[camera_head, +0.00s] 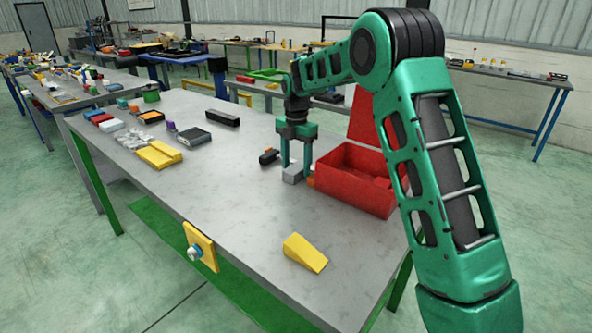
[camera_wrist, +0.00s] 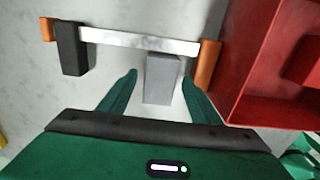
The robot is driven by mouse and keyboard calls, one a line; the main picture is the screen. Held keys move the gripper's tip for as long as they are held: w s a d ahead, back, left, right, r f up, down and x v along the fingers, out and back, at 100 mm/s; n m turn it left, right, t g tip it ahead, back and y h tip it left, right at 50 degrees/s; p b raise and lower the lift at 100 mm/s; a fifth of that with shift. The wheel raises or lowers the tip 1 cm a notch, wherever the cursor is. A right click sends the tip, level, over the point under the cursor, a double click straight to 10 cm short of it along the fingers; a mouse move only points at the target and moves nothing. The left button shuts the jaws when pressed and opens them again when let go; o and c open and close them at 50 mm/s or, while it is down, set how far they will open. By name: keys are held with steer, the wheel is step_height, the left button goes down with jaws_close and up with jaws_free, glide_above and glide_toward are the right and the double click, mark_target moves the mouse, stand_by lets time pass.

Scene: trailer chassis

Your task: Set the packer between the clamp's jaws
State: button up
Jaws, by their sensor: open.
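The grey block, which looks like the packer (camera_head: 292,174), is on the grey table beneath my gripper (camera_head: 296,168). In the wrist view the packer (camera_wrist: 161,80) is between my two fingers (camera_wrist: 159,76), which are open with a small gap on each side. The clamp (camera_wrist: 140,41) lies along the far side of the packer, with a silver bar, a dark jaw at left and an orange part at right. The packer is between these two, apart from the dark jaw. Whether it touches the bar is unclear. In the head view the clamp's dark jaw (camera_head: 268,156) shows left of my fingers.
A red open bin (camera_head: 352,192) stands close to the right of the clamp; it also shows in the wrist view (camera_wrist: 250,105). A yellow wedge (camera_head: 305,252) lies near the front edge. Several boxes and yellow pieces (camera_head: 159,154) lie at left.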

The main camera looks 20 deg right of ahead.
mark_target(297, 167)
step_height(297, 167, up, 10)
steer(key=shift+r, duration=0.2)
steer(key=s+d+r+m, duration=0.1)
steer(key=s+d+m, duration=0.3)
steer(key=s, duration=0.3)
steer(key=s+d+r+m, duration=0.1)
steer(key=s+d+m, duration=0.4)
steer(key=s, duration=0.3)
steer(key=s+d+m, duration=0.5)
steer(key=s+m, duration=0.1)
steer(key=s, duration=0.1)
steer(key=shift+s+d+r, duration=0.15)
steer(key=shift+r, duration=0.25)
steer(key=s+d+f+m, duration=0.1)
steer(key=s+f+m, duration=0.3)
steer(key=s+m, duration=0.4)
steer(key=s+d+f+m, duration=0.2)
steer(key=s+f+m, duration=0.3)
steer(key=s, duration=1.5)
steer(key=m, duration=0.3)
steer(key=shift+d+f+m, duration=0.15)
steer(key=shift+m, duration=0.15)
